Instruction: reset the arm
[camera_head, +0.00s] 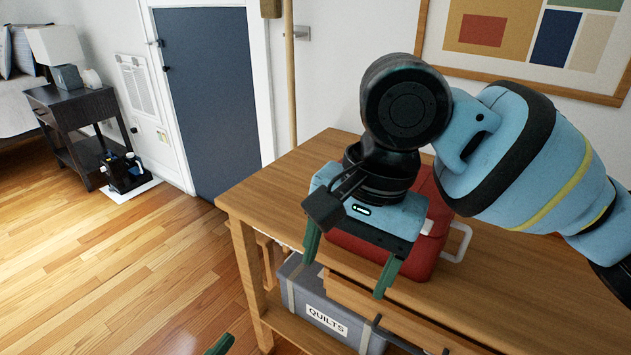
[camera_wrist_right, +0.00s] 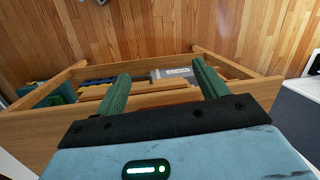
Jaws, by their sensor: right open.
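My right arm comes in from the right in the head view, over a wooden table. Its gripper (camera_head: 348,262) is open and empty, its two green fingers pointing down near the table's front edge. In the right wrist view the same gripper (camera_wrist_right: 163,76) shows its fingers spread wide with nothing between them. A red box (camera_head: 425,250) with a white handle stands on the table behind the gripper, partly hidden by it. Of my left gripper (camera_head: 220,345) only a green fingertip shows at the bottom edge; its jaw opening cannot be seen.
The wooden table (camera_head: 268,195) has a grey box labelled QUILTS (camera_head: 325,322) below its top. A framed picture (camera_head: 530,40) hangs behind. A blue door (camera_head: 208,100) and a dark nightstand (camera_head: 75,115) stand further left.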

